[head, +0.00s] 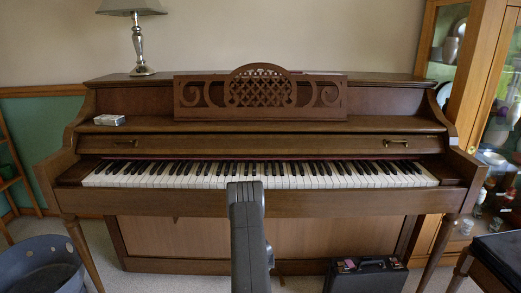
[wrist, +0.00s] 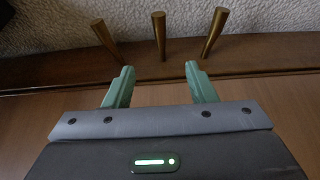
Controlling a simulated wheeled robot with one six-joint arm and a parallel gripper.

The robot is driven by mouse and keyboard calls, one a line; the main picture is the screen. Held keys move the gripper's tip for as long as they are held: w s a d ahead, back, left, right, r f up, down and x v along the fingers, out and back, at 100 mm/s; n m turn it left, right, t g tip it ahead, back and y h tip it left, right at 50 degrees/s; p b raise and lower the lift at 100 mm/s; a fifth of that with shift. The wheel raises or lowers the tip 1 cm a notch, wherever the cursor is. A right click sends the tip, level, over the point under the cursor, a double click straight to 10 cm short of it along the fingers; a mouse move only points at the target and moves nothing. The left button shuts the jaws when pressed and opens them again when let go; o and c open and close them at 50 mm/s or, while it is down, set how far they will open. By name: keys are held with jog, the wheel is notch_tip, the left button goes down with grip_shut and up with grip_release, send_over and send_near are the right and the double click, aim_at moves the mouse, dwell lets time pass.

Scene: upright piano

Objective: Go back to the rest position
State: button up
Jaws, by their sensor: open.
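My gripper (wrist: 159,78) is open and empty in the wrist view, with its two green fingers spread apart. The fingers point toward the piano's three brass pedals (wrist: 159,35) and appear apart from them. In the head view my grey arm stands upright in front of the upright piano (head: 170,235), over the middle of its keys (head: 130,174). My fingertips are hidden in that view.
A blue-grey tub (head: 40,265) stands at the lower left. A dark-topped stool (head: 498,257) and a glass cabinet (head: 480,60) are on the right. A lamp (head: 137,35) stands on the piano.

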jog(key=x, duration=1.2)
jog(key=shift+f, duration=0.4)
jog(key=shift+r, duration=0.15)
jog(key=b+v, duration=0.2)
jog(key=v, duration=1.1)
jog(key=p+x, duration=0.1)
jog(key=x, duration=1.2)
jog(key=shift+s, duration=0.15)
jog(key=shift+p, duration=1.2)
